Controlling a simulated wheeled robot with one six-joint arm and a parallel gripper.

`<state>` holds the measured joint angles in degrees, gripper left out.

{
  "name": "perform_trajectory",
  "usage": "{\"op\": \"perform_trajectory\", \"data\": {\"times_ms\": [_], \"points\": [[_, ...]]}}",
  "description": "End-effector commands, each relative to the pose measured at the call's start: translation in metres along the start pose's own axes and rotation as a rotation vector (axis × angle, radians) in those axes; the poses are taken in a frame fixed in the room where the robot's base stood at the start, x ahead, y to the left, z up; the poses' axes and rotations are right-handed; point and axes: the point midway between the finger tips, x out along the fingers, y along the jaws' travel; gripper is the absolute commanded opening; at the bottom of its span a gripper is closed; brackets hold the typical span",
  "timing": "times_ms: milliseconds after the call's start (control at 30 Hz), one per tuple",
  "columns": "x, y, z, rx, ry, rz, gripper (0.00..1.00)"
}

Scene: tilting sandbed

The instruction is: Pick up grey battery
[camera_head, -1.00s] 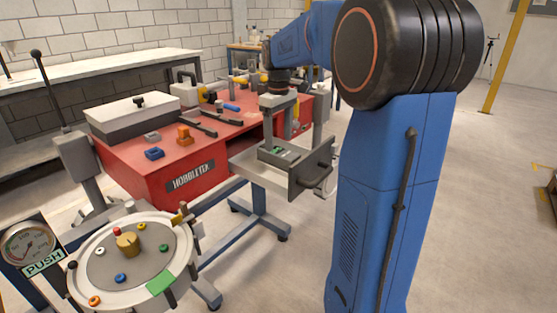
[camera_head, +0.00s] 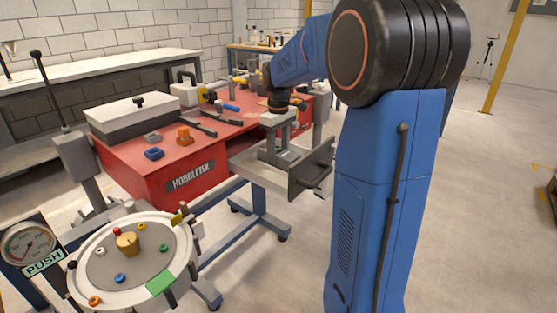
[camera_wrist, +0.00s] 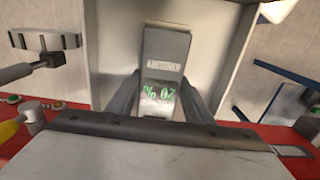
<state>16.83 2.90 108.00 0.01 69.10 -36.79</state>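The grey battery (camera_wrist: 166,62) lies in the open drawer (camera_head: 312,172) at the front of the red workbench. In the wrist view it has a white label and a green "20 %" readout. My gripper (camera_wrist: 163,98) is low over the drawer, with its dark fingers on either side of the battery. The fingers look open and close to the battery's sides; whether they touch it is hard to see. In the head view my gripper (camera_head: 277,150) hides most of the battery.
The red workbench (camera_head: 190,182) carries a grey box (camera_head: 130,115), a blue part (camera_head: 154,154), an orange part (camera_head: 184,135) and tools. The drawer's walls stand close around my gripper. A round table (camera_head: 100,262) with coloured knobs stands at the lower left.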

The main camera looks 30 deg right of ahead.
Motion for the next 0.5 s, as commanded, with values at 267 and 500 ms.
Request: {"op": "perform_trajectory", "data": {"times_ms": [267, 500], "points": [[-0.0011, 0.0003, -0.0003, 0.000, 0.002, 0.002, 0.00], [-0.0033, 0.0003, -0.0003, 0.000, 0.002, 0.002, 0.00]]}}
